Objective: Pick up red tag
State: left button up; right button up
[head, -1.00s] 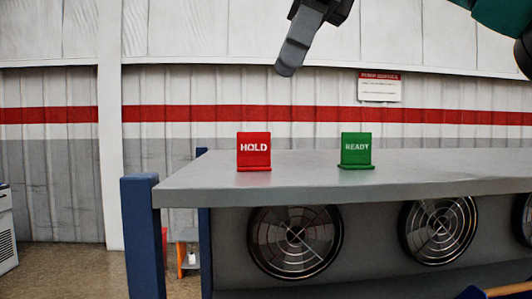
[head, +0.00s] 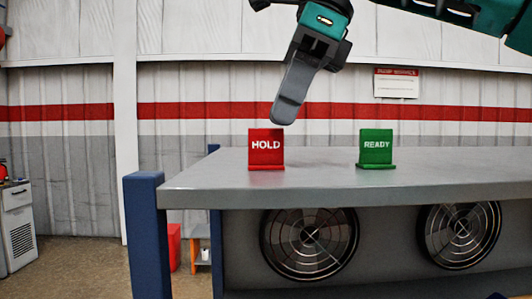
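The red tag (head: 266,150), marked HOLD, stands upright on the grey table top (head: 330,182), near its left end. The green tag (head: 376,149), marked READY, stands upright to its right on the same top. My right gripper (head: 286,110) points down just above the red tag, a little right of its middle in the picture. I see its finger from the side as one grey shape, so the gap between fingers is hidden. It appears apart from the tag. My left gripper is not in view.
A blue table post (head: 146,235) stands at the left front corner. Round fans (head: 310,243) sit below the table top. A white cabinet (head: 17,230) and a red bin (head: 174,247) stand further left. The top around the tags is clear.

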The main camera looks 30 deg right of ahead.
aim_at(266, 165)
jog(key=x, duration=0.5)
jog(key=shift+a, duration=0.4)
jog(key=shift+r, duration=0.1)
grip_shut()
